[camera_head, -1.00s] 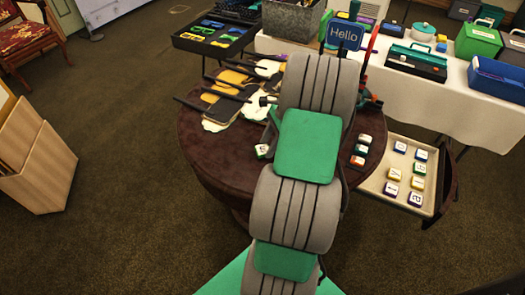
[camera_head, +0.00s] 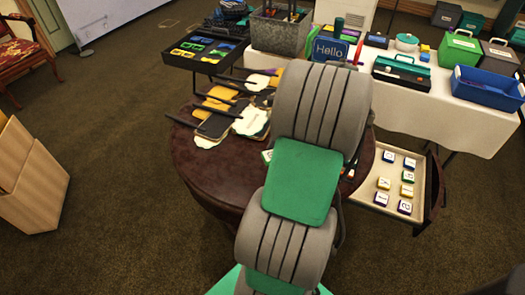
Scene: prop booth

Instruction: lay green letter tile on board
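My arm fills the middle of the view and hides my gripper. A pale tile with a green side (camera_head: 267,156) shows at the left edge of my arm, on the round brown table (camera_head: 205,170). Another green letter tile (camera_head: 408,176) lies in the shallow beige tray (camera_head: 394,171) at the right, among several blue, yellow and purple letter tiles. A blue "Hello" sign (camera_head: 330,49) stands at the back. I see no other clear board; one may be hidden behind my arm.
Dark and yellow paddle-like pieces (camera_head: 215,124) with long handles lie on the table's far left part. A black tray (camera_head: 203,51) stands behind. A white-covered table (camera_head: 430,110) holds a green case (camera_head: 402,71) and a blue bin (camera_head: 487,88). Carpet is free at left.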

